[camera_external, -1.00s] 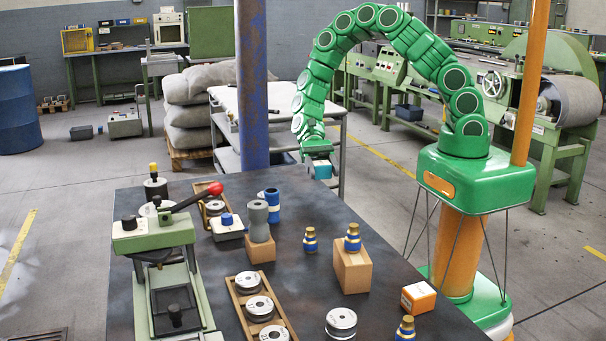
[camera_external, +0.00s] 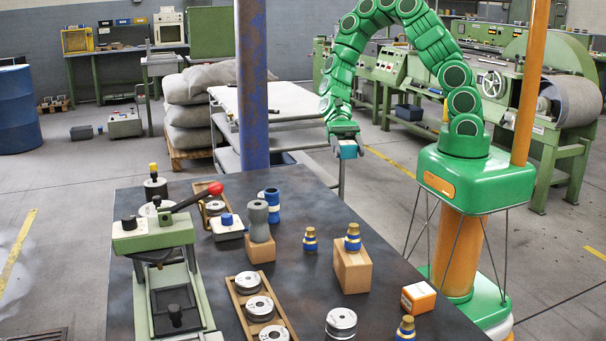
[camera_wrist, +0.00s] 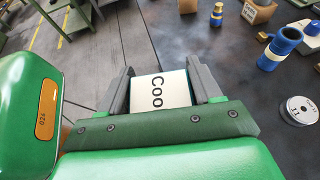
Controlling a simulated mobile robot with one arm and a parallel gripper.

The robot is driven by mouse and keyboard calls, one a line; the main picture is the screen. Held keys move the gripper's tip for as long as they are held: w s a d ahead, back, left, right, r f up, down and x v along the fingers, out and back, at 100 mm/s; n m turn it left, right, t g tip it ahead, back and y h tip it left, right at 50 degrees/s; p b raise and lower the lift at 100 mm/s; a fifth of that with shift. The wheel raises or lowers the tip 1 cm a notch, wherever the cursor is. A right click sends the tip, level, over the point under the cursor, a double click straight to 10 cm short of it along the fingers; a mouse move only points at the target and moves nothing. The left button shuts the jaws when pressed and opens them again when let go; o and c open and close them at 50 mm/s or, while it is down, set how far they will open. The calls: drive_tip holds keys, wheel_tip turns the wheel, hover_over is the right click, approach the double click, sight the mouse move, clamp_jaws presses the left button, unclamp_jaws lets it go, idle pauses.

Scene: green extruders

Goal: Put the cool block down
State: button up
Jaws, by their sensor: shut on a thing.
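The cool block (camera_external: 348,150) shows a light blue side in the external view. In the wrist view the cool block (camera_wrist: 160,91) shows a white face lettered "Coo", with the rest of the word hidden. My gripper (camera_external: 346,147) is shut on it, with a grey finger on each side in the wrist view (camera_wrist: 160,85). In the external view the block hangs in the air near the far right edge of the dark table (camera_external: 300,275), apart from its top.

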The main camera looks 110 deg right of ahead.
drive_tip(key=w+d+m+t+h, duration=0.1)
drive_tip(key=w+d+m+t, duration=0.2)
drive_tip(key=w+d, duration=0.35)
drive_tip(key=m+t+h, duration=0.3)
drive_tip(key=m+t, duration=0.1)
hover_over(242, 190)
drive_tip(key=s, duration=0.1)
drive_tip(key=f, duration=0.7)
drive_tip(key=shift+s+a+f, duration=0.2)
drive_tip(key=shift+a+f, duration=0.2)
drive_tip(key=shift+w+d+f, duration=0.2)
drive_tip(key=shift+w+f, duration=0.55)
drive_tip(key=shift+f, duration=1.65)
drive_tip(key=shift+f, duration=0.1)
drive_tip(key=o, duration=1.1)
